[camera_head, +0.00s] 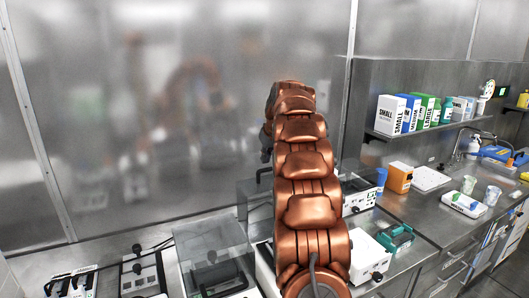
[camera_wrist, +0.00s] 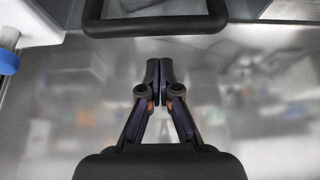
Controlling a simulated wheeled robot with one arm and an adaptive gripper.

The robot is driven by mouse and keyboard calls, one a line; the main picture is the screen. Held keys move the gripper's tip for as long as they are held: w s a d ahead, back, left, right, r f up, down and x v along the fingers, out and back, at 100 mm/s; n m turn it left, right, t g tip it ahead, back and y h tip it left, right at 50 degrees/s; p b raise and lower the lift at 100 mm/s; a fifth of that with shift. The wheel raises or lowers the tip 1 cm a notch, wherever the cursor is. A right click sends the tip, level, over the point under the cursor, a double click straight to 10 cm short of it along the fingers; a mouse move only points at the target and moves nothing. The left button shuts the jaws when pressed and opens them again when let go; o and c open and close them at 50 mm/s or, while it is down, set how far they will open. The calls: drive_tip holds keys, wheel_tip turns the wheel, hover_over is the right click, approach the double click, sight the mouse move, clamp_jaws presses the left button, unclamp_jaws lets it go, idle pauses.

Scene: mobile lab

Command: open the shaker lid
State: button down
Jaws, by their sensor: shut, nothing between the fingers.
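In the wrist view my gripper (camera_wrist: 159,78) is shut and empty, with its two dark fingertips together. A thick black U-shaped handle (camera_wrist: 155,28) crosses the top of that view, just beyond the fingertips; a gap shows between them. It looks like a lid handle. In the head view a clear-lidded box (camera_head: 212,245) with a black handle stands at the lower middle, left of my arm. Another box with a dark handle (camera_head: 256,178) is partly hidden behind my arm. I cannot tell for certain which is the shaker.
White instruments (camera_head: 368,257) stand right of my arm, with a teal device (camera_head: 396,238) beside them. A shelf (camera_head: 425,128) holds several boxes along the right wall. An orange box (camera_head: 399,177) sits on the right counter. A reflective metal wall (camera_head: 150,110) is behind my arm.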

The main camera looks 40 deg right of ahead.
drive_tip(key=shift+s+a+f+p, duration=0.1)
drive_tip(key=shift+s+a+p, duration=0.1)
drive_tip(key=shift+s, duration=0.4)
drive_tip(key=shift+s+a+f+p, duration=0.1)
drive_tip(key=shift+s+a+p, duration=0.1)
drive_tip(key=shift+s, duration=0.5)
drive_tip(key=shift+f, duration=0.1)
drive_tip(key=shift+s+a+f+t+b, duration=0.15)
drive_tip(key=shift+s+a+t+b, duration=0.25)
drive_tip(key=shift+b, duration=0.75)
drive_tip(key=s+b, duration=0.2)
drive_tip(key=b, duration=0.1)
drive_tip(key=s+r+t+b, duration=0.1)
drive_tip(key=b, duration=0.1)
drive_tip(key=shift+s+a+h, duration=0.2)
drive_tip(key=shift+a+h, duration=0.1)
drive_tip(key=shift+a, duration=0.1)
drive_tip(key=shift+r, duration=0.2)
